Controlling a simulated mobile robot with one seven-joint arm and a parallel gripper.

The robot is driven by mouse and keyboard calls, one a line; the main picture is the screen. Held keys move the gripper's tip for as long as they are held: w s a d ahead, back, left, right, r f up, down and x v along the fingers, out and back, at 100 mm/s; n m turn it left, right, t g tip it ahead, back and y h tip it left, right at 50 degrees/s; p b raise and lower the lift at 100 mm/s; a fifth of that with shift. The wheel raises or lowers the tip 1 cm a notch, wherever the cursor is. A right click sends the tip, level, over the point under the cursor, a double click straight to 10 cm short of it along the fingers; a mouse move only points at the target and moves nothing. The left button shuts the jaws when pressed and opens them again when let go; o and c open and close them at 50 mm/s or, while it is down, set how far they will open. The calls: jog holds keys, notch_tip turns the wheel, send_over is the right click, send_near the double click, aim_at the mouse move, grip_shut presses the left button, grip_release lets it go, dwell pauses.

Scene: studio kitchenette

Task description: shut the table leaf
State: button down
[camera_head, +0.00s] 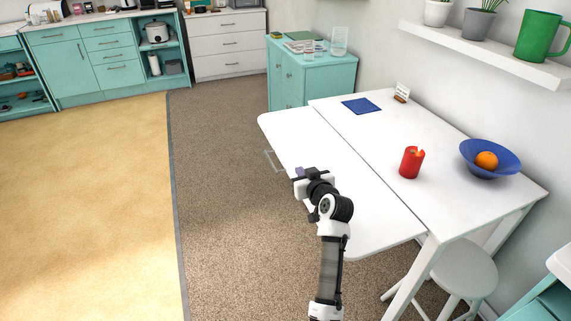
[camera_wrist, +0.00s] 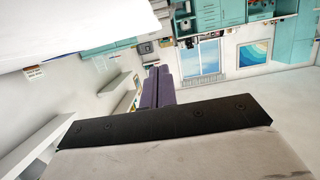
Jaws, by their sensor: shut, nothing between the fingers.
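The white table leaf (camera_head: 325,165) stands out level along the left side of the white table (camera_head: 445,170), with a thin seam between them. A white surface, likely the table or leaf (camera_wrist: 70,28), fills the upper left there. My arm hides part of the leaf's near edge.
A white stool (camera_head: 463,268) stands beneath. Open floor (camera_head: 215,190) lies to the left.

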jog(key=p, duration=0.2)
send_over(291, 176)
jog(key=shift+f, duration=0.95)
notch_tip(291, 176, down, 3)
jog(key=shift+f+p, duration=0.2)
jog(key=shift+p, duration=0.2)
jog(key=shift+f, duration=0.45)
jog(key=shift+f, duration=0.1)
